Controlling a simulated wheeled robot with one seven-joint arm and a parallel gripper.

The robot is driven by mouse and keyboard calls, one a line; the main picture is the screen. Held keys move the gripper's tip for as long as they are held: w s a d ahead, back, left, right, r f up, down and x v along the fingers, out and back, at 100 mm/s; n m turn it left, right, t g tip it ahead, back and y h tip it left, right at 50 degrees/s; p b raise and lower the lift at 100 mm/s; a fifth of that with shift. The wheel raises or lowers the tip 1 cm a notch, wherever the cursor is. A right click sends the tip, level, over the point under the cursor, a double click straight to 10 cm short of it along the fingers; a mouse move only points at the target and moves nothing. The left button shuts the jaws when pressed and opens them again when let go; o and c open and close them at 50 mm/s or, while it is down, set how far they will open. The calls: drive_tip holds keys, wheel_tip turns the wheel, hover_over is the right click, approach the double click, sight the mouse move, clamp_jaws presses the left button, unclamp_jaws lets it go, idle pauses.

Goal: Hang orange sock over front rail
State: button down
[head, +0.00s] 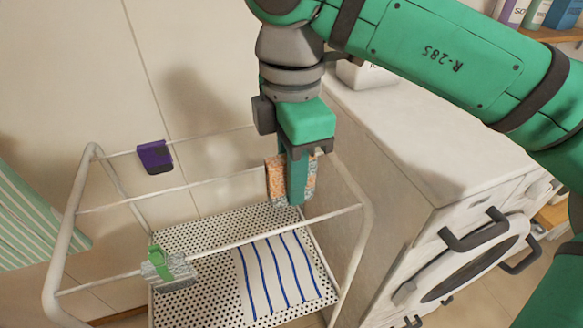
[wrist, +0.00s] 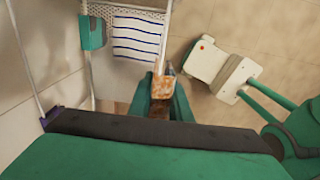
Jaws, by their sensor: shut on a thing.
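The speckled orange sock (head: 276,180) hangs from my gripper (head: 296,188), showing on both sides of its green fingers. My gripper points down and is shut on it. In the wrist view the sock (wrist: 162,88) sits between the fingertips (wrist: 160,100). The front rail (head: 235,242) is the near white bar of the rack. In the head view the sock's lower end shows above this rail, apart from it. Its exact depth relative to the rail is hard to tell.
A purple cloth (head: 154,157) hangs on the back rail. A blue-striped cloth (head: 280,275) lies on the perforated shelf (head: 205,240). A white washing machine (head: 410,150) stands close at right.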

sight(293, 226)
drive_tip(key=shift+d, duration=0.15)
drive_tip(key=shift+f, duration=6.35)
drive_tip(key=shift+s+f, duration=0.1)
drive_tip(key=shift+f, duration=1.05)
drive_tip(key=c, duration=1.6)
unclamp_jaws()
drive_tip(key=shift+o, duration=0.2)
wheel_tip(293, 226, up, 11)
drive_tip(key=shift+f, duration=0.15)
